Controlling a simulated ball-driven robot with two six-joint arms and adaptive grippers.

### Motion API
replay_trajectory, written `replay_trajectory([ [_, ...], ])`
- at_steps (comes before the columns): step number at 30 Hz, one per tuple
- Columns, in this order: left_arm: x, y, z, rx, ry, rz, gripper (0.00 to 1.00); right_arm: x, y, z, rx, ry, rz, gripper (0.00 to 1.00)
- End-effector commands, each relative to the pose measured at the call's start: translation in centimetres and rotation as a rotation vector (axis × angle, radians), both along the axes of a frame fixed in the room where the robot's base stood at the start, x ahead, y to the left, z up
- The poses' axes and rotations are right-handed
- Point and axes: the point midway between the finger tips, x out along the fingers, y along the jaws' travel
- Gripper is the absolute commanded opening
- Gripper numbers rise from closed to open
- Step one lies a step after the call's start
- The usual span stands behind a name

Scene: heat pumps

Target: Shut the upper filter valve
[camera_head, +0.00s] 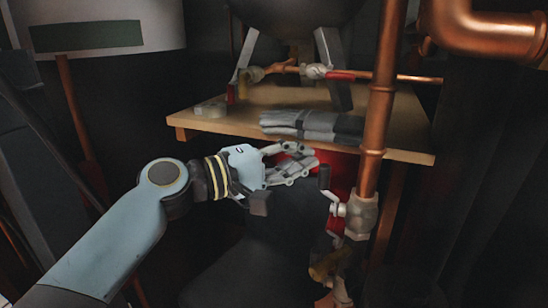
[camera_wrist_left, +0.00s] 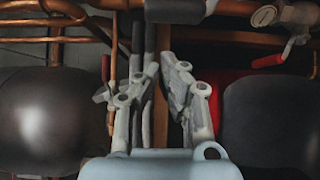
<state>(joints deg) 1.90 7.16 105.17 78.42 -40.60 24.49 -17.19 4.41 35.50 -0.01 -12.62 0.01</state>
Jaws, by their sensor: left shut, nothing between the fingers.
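My right gripper is out of view.
A thin horizontal pipe with red-handled valves (camera_head: 340,75) crosses above the shelf. A large copper pipe (camera_head: 490,38) is at upper right.

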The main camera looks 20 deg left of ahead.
Motion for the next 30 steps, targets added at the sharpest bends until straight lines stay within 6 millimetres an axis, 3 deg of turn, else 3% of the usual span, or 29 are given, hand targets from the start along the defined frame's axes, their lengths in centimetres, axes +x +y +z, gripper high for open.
replay_trajectory([
  [3, 1.9, -1.7, 0.2, -0.004, 0.000, -0.001, 0.00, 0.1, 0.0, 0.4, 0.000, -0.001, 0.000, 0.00],
  [6, -0.2, -1.7, 0.1, 0.001, 0.003, 0.000, 0.00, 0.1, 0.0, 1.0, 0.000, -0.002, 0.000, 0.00],
  [12, -2.0, -2.1, 0.0, 0.001, 0.001, 0.001, 0.00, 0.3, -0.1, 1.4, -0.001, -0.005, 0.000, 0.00],
  [25, -2.3, -2.1, -0.1, 0.001, -0.001, 0.001, 0.00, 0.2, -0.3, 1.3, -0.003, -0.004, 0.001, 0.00],
  [30, -1.9, -2.1, -0.3, 0.001, -0.018, 0.001, 0.00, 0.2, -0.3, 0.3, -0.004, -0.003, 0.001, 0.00],
])
